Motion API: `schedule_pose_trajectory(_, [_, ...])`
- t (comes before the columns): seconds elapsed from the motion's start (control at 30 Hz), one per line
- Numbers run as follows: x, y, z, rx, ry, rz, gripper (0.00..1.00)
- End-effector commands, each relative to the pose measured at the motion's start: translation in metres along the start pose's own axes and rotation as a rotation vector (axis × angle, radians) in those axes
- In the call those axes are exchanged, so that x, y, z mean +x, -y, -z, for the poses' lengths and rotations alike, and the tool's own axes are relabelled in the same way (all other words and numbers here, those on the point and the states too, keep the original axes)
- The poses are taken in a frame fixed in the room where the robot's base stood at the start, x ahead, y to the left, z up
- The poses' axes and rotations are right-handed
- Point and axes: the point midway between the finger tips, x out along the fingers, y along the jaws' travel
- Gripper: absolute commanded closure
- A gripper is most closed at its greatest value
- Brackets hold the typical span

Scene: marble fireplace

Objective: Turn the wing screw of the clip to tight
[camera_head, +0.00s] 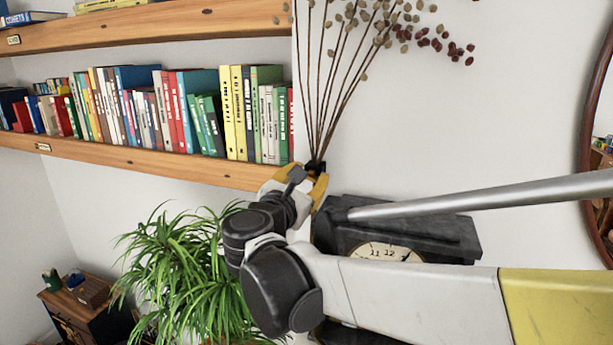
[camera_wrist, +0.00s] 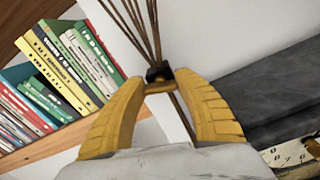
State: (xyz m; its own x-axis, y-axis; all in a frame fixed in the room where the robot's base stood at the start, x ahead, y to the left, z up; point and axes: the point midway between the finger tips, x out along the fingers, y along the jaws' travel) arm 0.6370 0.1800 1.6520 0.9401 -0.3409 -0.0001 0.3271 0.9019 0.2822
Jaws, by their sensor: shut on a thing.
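The clip is a small black block around a bundle of thin brown stems, seen in the head view (camera_head: 316,167) and the wrist view (camera_wrist: 158,71). The wing screw (camera_wrist: 159,87) is a small orange-brown piece on the near side of the clip, between my fingertips. My gripper (camera_wrist: 160,80) has two yellow ribbed fingers, one on each side of the screw, closed on it. In the head view my gripper (camera_head: 314,183) is at the clip, and my wrist partly hides it. The screw's exact angle is hard to tell.
Wooden shelves with rows of books (camera_head: 180,110) stand to the left. A dark stone clock (camera_head: 465,240) is close at right, behind my arm. A leafy green plant (camera_head: 170,265) is below left. A round mirror (camera_head: 590,130) hangs at the far right.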

Motion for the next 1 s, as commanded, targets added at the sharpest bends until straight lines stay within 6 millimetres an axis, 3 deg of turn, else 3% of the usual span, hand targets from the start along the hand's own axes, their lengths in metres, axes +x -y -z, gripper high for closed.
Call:
schedule_pose_trajectory(0.37, [0.0004, 0.0005, 0.0002, 0.121, 0.002, 0.000, 0.92])
schedule_pose_trajectory(1.0, [0.0005, 0.0014, 0.0004, 0.703, 0.002, -0.001, 0.92])
